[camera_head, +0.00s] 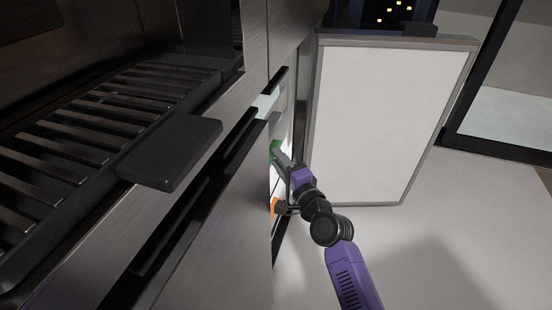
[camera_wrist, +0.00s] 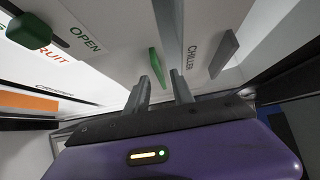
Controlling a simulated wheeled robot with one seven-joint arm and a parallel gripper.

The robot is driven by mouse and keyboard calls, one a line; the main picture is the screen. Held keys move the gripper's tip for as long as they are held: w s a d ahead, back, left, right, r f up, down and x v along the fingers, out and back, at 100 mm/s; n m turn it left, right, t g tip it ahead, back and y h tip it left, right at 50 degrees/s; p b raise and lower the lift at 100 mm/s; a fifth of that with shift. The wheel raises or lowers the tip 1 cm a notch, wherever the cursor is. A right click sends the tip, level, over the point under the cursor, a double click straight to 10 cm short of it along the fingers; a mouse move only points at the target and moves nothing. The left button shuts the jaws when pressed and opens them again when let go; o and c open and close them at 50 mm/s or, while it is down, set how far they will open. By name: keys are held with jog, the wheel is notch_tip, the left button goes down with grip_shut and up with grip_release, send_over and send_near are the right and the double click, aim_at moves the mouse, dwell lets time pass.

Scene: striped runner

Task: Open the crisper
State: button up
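In the wrist view, white panels carry the printed words OPEN, FRUIT and CHILLER. A smaller, blurred word, perhaps CRISPER, is beside an orange patch (camera_wrist: 28,102) at the left. A green upright handle (camera_wrist: 156,68) stands near the middle, a dark green knob (camera_wrist: 30,31) at upper left, and a grey handle (camera_wrist: 223,54) at right. My gripper (camera_wrist: 161,78) has its two fingers apart, with the green handle seen between their tips; I cannot tell whether they touch it. In the head view my gripper (camera_head: 281,181) is at the lit opening, between green and orange parts.
A large white panel with a grey frame (camera_head: 390,125) stands right of my arm. Steel fronts (camera_head: 215,235) and a dark slatted rack (camera_head: 110,120) with a black block (camera_head: 172,150) fill the left. The pale floor (camera_head: 480,230) at right is clear.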

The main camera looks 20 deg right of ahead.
jog(key=shift+w+a, duration=0.2)
jog(key=shift+w, duration=0.7)
jog(key=shift+c, duration=0.2)
grip_shut()
dwell(0.7)
